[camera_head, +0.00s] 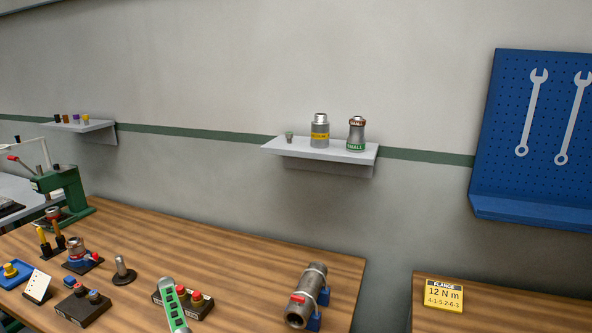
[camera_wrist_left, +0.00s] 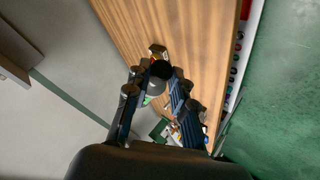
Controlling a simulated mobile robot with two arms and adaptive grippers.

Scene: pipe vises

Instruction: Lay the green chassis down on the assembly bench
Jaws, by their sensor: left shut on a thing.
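The green chassis (camera_head: 175,311) shows in the head view as a long narrow green piece with pale marks and a grey rounded end. It rises from the bottom edge, in front of a dark block on the wooden assembly bench (camera_head: 235,259). I cannot tell whether it touches the bench. In the left wrist view, my left gripper (camera_wrist_left: 160,72) is shut on a dark grey rounded part with a little green (camera_wrist_left: 147,100) beside it, apparently the chassis. Most of it is hidden there. The bench (camera_wrist_left: 200,28) lies beyond the fingers. My right gripper is in neither view.
A grey pipe (camera_head: 308,290) rests on blue supports at the bench's right. A dark block with red knobs (camera_head: 200,303) stands right behind the chassis. A dark post (camera_head: 122,271), a button box (camera_head: 83,306) and a green press (camera_head: 68,190) stand left.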

